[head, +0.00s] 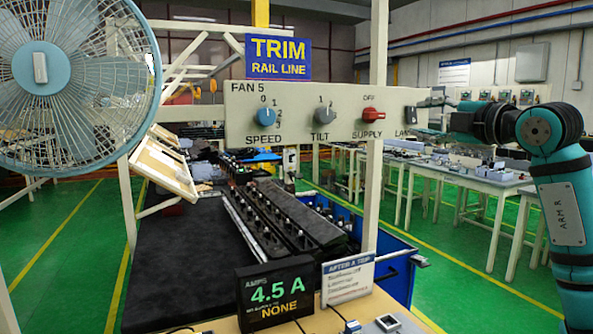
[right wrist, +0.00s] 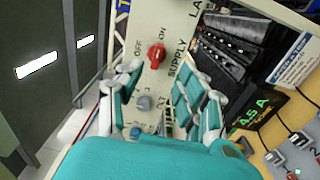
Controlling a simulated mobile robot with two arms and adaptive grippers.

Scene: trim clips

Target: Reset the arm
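A pale control panel (head: 300,95) marked FAN 5 hangs in front of me in the head view. It carries a blue SPEED knob (head: 266,117), a grey TILT knob (head: 323,115), a red SUPPLY knob (head: 374,115) and, at its right end, a LAMP control (head: 410,115). My right gripper (head: 430,119) is at the panel's right end, partly over the LAMP label. In the right wrist view my right gripper (right wrist: 157,82) has its fingers spread and empty, with the red knob (right wrist: 156,56) and grey knob (right wrist: 144,102) showing between them. My left gripper is not in view.
A light-blue fan (head: 70,140) stands at the left. A display (head: 275,293) reads 4.5 A and NONE, beside an AFTER A TRIP card (head: 348,281). A black rail assembly (head: 285,215) lies behind them. White frame posts flank the panel.

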